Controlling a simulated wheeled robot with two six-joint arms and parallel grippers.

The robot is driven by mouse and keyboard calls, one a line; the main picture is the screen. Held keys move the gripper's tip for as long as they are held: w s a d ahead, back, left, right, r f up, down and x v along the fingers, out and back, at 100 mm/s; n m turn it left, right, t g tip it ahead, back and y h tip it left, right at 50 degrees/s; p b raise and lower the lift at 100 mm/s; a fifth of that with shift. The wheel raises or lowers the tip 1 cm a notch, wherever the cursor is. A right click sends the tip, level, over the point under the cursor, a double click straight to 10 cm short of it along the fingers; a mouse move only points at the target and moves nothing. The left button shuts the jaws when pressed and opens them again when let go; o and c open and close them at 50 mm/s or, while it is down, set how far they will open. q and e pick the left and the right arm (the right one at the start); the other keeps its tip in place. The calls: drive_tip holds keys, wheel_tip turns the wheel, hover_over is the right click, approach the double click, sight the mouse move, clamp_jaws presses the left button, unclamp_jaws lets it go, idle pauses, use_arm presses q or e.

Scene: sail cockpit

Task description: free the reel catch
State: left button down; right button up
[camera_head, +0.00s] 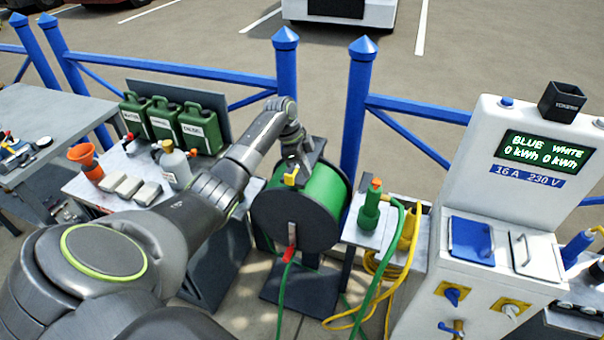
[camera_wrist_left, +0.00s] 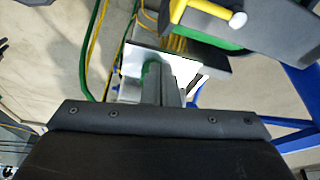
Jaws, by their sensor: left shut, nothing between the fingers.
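The hose reel has dark round flanges (camera_head: 285,222) and a green drum (camera_head: 325,192) in the middle of the head view. A yellow lever (camera_head: 291,176), which looks like the catch, sits at the top of its near flange. In the left wrist view a yellow lever (camera_wrist_left: 205,17) with a white knob shows at the top, right of the fingers and apart from them. My left gripper (camera_head: 303,160) is just above the reel's top, close to the lever; its fingers (camera_wrist_left: 160,88) are shut and empty. My right gripper is out of view.
A small shelf with a green nozzle (camera_head: 369,207) and yellow hose stands right of the reel. The white power pedestal (camera_head: 445,285) is further right. Green cans (camera_head: 200,128) and an orange funnel (camera_head: 86,160) stand left. Blue railing (camera_head: 357,110) runs behind.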

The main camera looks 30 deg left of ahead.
use_arm(q)
drive_tip(key=w+b+v, duration=0.1)
drive_tip(key=v, duration=0.5)
drive_tip(key=shift+s+a+r+b, duration=0.25)
drive_tip(key=shift+s+r+b, duration=0.1)
drive_tip(key=shift+s+r, duration=0.05)
